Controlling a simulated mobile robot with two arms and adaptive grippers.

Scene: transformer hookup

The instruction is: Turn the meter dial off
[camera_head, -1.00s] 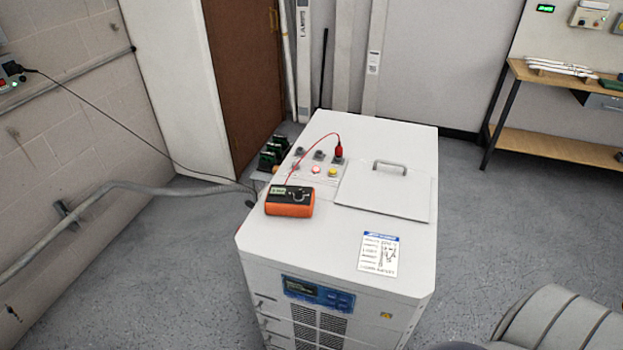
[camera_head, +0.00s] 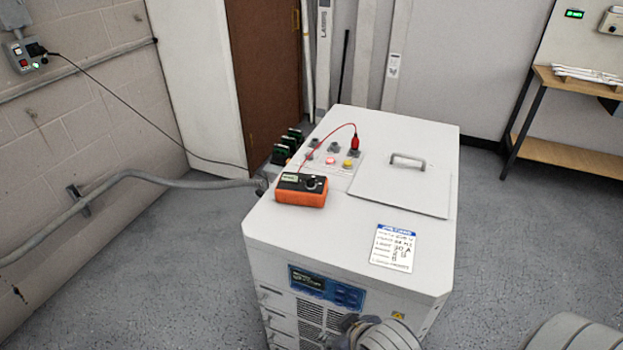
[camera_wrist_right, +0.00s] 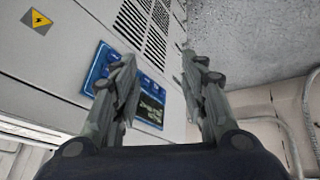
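The orange meter (camera_head: 301,189) lies on top of the white cabinet (camera_head: 270,228), near its left edge. Its dark dial (camera_head: 311,183) is on the upper face; I cannot read its setting. A red lead runs from the meter to a red plug (camera_head: 355,143) on the cabinet's terminal panel. My right gripper (camera_wrist_right: 160,68) is open and empty in the right wrist view, with the cabinet's front and its blue display panel (camera_wrist_right: 150,108) beyond it. In the head view part of my right arm shows low in front of the cabinet. My left gripper is not in view.
A lit red button (camera_head: 330,160) and a yellow button (camera_head: 347,163) sit behind the meter. A handled lid (camera_head: 400,192) and a label sheet (camera_head: 394,248) take up the cabinet top's right side. A grey conduit (camera_head: 130,177) runs along the left wall.

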